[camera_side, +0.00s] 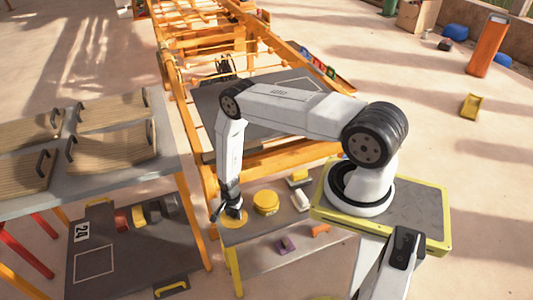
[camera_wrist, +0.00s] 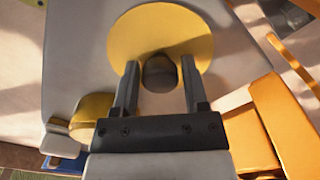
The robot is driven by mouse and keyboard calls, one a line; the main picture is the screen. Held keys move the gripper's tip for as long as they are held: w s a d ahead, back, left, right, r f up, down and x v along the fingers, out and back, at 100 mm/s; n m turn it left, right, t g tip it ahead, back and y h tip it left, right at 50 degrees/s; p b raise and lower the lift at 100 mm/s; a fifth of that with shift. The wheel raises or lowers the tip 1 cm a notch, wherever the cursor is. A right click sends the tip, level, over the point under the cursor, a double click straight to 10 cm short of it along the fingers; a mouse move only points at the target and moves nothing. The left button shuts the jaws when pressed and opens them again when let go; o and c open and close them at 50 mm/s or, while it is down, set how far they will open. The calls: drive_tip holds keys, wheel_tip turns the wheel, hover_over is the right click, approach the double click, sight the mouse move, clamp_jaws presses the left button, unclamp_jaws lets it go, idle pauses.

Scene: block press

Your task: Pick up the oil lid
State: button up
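The oil lid looks like a flat round yellow disc with a dark rounded knob. In the side view the lid (camera_side: 236,220) lies at the left end of the small grey table, under my gripper (camera_side: 229,203). In the wrist view the lid (camera_wrist: 127,39) is at top centre. My gripper (camera_wrist: 159,68) is open there, one finger on each side of the knob (camera_wrist: 159,73), with a visible gap on both sides. The fingers hide part of the lid's near edge. Contact with the lid's surface cannot be told.
Orange frame beams (camera_side: 196,170) rise close behind and left. The small grey table (camera_side: 243,234) has bare room in front. A table with wooden lids (camera_side: 110,148) stands left.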

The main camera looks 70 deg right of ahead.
clamp_jaws()
drive_tip(key=shift+r, duration=0.15)
drive_tip(key=shift+r, duration=1.05)
drive_tip(key=s+a+r, duration=0.3)
drive_tip(key=s+r, duration=0.7)
drive_tip(key=s, duration=0.3)
drive_tip(key=shift+s+r, duration=0.3)
drive_tip(key=shift+r, duration=0.05)
drive_tip(key=shift+a, duration=0.1)
